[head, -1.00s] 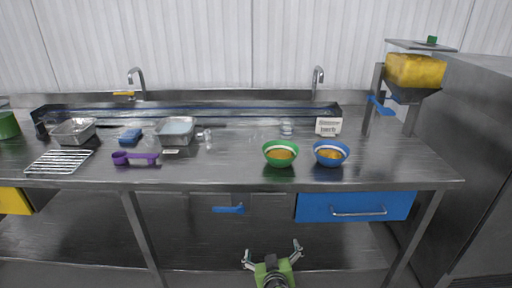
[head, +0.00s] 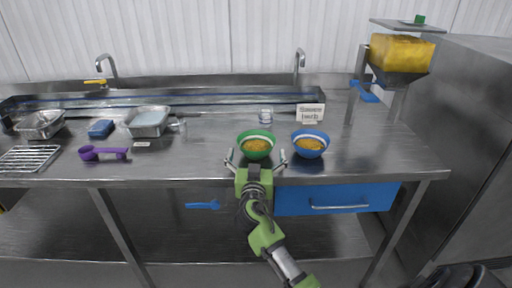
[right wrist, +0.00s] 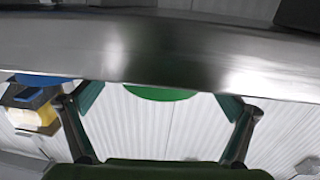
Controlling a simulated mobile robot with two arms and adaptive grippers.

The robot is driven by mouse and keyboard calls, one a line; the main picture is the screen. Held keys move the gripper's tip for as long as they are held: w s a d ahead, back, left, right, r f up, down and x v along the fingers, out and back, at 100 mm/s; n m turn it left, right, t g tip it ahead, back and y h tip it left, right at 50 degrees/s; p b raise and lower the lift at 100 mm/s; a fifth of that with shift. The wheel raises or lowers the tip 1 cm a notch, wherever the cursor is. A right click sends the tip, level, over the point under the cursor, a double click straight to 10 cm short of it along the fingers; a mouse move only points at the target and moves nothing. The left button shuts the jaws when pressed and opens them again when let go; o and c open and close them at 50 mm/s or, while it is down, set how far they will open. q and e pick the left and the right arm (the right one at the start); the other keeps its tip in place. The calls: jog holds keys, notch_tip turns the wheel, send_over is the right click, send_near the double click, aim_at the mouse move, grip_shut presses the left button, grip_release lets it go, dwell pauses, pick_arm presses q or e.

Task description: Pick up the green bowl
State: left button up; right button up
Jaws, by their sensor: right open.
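The green bowl (head: 243,147) stands upright near the front edge of the steel table and has orange-brown grains inside. In the right wrist view a small green part of the bowl (right wrist: 160,93) shows past the table edge, and the rest is hidden. My right gripper (head: 256,160) is open, with its fingers spread on the near left and right sides of the green bowl. Its two fingers also show apart in the right wrist view (right wrist: 163,105), with nothing held. My left gripper is not in view.
A blue bowl (head: 310,154) with similar contents stands close to the right of the green bowl. A small sign (head: 310,113) and a clear cup (head: 265,115) stand behind. A purple scoop (head: 104,153) and metal trays lie at left. The table's front edge (head: 200,181) is close to my gripper.

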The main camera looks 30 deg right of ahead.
aim_at(257, 134)
jog(key=shift+p+x, duration=0.35)
jog(key=shift+x, duration=2.3)
jog(key=shift+w+a+r, duration=0.1)
jog(key=shift+a+r, duration=0.05)
jog(key=c, duration=1.2)
